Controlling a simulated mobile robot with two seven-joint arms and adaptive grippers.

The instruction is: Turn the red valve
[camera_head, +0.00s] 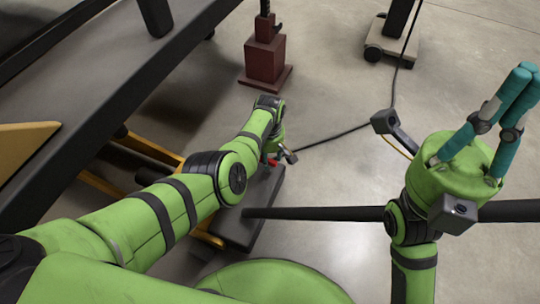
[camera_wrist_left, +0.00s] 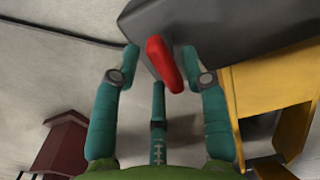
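The red valve (camera_wrist_left: 165,66) is a rounded red handle on a dark grey block (camera_wrist_left: 215,22) in the left wrist view. In the head view only a small bit of red (camera_head: 272,162) shows beside the end of my left arm. My left gripper (camera_wrist_left: 160,51) has teal fingers spread apart, with the red handle between the tips. I see gaps on both sides of the handle, and no clear contact. In the head view its fingers are mostly hidden by the wrist. My right gripper (camera_head: 524,77) is raised at the right, away from the valve, its fingertips close together in this view.
A yellow frame (camera_wrist_left: 265,85) stands right of the valve in the left wrist view. A dark red stand (camera_head: 265,62) is beyond my left arm. A black cable (camera_head: 340,135) crosses the floor. A long dark table (camera_head: 90,95) fills the upper left. Floor at centre right is mostly open.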

